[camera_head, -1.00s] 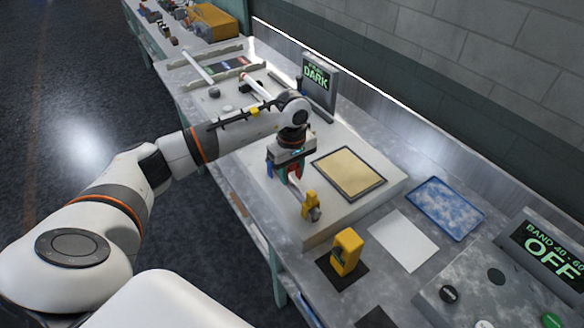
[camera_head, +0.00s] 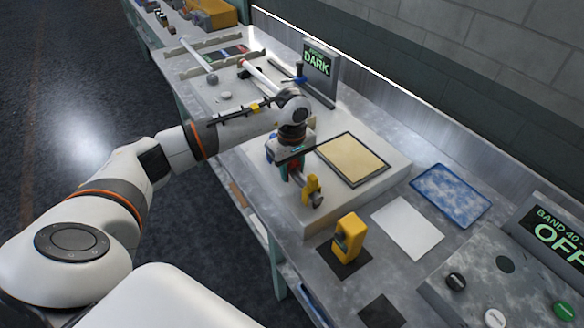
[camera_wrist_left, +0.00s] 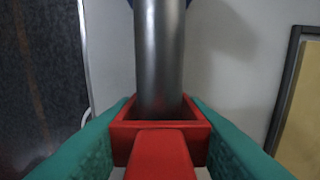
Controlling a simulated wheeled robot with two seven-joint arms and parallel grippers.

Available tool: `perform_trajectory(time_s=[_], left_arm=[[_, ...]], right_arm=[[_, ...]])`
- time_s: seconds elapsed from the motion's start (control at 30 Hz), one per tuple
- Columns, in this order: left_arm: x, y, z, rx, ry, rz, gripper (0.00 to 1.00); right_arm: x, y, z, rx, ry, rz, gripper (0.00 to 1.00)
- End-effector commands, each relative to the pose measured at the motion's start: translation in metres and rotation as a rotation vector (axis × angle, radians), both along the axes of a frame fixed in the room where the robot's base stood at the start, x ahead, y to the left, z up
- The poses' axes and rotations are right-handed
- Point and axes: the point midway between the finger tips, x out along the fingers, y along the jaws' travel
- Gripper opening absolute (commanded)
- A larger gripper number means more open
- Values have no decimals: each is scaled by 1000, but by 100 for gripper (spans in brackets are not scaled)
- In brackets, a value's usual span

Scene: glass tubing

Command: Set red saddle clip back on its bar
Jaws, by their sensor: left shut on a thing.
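My left gripper (camera_head: 291,172) has teal fingers and is shut on the red saddle clip (camera_wrist_left: 161,153). In the left wrist view the clip fills the space between the two fingers. A grey metal bar (camera_wrist_left: 160,55) runs from the top of that view to the clip and meets its open frame. I cannot tell whether the clip is fully seated on it. In the head view the gripper hides most of the bar and clip, close to a yellow end piece (camera_head: 312,188). My right gripper is not in view.
A framed tan pad (camera_head: 352,158) lies right of the gripper on the pale raised board. A yellow box-shaped device (camera_head: 348,238) stands in front. A "DARK" display (camera_head: 318,72) stands behind. A white sheet (camera_head: 408,228) and blue tray (camera_head: 450,195) lie to the right.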

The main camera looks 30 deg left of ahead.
Motion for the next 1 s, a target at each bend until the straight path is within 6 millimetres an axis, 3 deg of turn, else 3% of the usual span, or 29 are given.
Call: perform_trajectory(time_s=[0.13, 0.17, 0.3, 0.67, 0.77, 1.0], left_arm=[[0, 0, 0, 0, 0, 0, 16], [0, 0, 0, 0, 0, 0, 41], [0, 0, 0, 0, 0, 0, 63], [1, 0, 5, 0, -2, 0, 63], [1, 1, 17, 0, -4, 0, 63], [1, 1, 67, 1, -6, 0, 63]], right_arm=[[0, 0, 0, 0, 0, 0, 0], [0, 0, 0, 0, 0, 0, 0], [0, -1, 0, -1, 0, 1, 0], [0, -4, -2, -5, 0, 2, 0], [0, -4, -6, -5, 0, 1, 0], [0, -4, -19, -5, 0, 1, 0]])
